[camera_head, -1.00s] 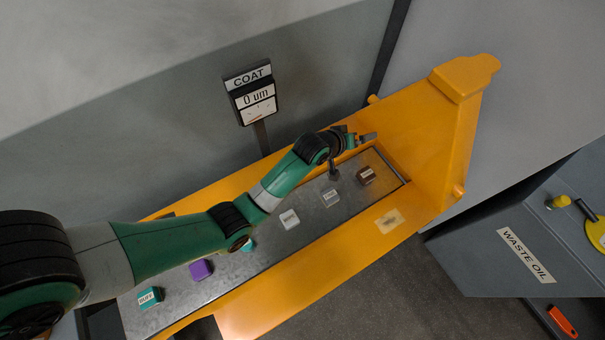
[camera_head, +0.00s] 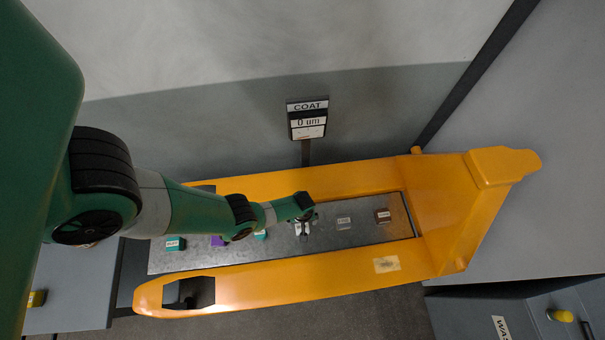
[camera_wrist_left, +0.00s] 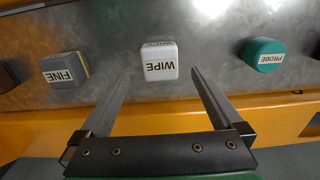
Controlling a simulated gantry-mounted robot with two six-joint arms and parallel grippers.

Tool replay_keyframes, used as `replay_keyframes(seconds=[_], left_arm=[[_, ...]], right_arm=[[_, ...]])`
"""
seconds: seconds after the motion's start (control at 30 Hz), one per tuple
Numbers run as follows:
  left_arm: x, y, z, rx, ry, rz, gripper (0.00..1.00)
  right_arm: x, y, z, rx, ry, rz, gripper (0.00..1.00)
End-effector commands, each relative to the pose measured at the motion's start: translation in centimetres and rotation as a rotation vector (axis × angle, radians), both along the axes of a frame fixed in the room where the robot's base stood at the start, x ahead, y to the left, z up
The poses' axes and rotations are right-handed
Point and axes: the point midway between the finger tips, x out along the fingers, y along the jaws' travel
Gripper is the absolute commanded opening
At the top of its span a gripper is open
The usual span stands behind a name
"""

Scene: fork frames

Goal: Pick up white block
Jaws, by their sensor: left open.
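The white block (camera_wrist_left: 160,62), labelled WIPE, sits on the grey metal plate (camera_wrist_left: 110,22). In the left wrist view it stands just beyond and between the fingertips of my left gripper (camera_wrist_left: 160,76). The fingers are open and hold nothing. In the head view the same white block (camera_head: 302,230) is partly hidden under my left gripper (camera_head: 305,222). My right gripper is not in view.
A grey block (camera_head: 343,223) and a brown block (camera_head: 382,216) sit right of the white block. Teal (camera_head: 260,234), purple (camera_head: 217,240) and BUFF (camera_head: 175,244) blocks sit left. A yellow frame (camera_head: 300,287) borders the plate. A COAT sign (camera_head: 307,120) stands behind.

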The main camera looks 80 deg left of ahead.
Motion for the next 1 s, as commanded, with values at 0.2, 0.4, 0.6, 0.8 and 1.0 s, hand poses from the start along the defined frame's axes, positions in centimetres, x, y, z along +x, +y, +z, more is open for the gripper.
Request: replay_keyframes(seconds=[0.2, 0.4, 0.6, 0.8, 1.0], left_arm=[[0.1, 0.0, -1.9, 0.001, -0.001, -0.001, 1.0], [0.0, 0.1, -3.7, 0.0, -0.001, -0.001, 1.0], [-0.1, 0.1, -7.0, 0.0, 0.0, -0.001, 1.0], [-0.1, 0.1, -7.0, 0.0, -0.002, -0.001, 1.0], [-0.1, 0.1, -6.9, 0.0, -0.001, -0.001, 0.77]], right_arm=[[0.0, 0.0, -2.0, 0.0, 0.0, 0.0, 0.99], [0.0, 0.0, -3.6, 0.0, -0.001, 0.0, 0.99], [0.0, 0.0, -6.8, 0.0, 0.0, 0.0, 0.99], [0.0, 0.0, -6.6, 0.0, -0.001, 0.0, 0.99], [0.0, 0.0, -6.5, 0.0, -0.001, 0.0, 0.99]])
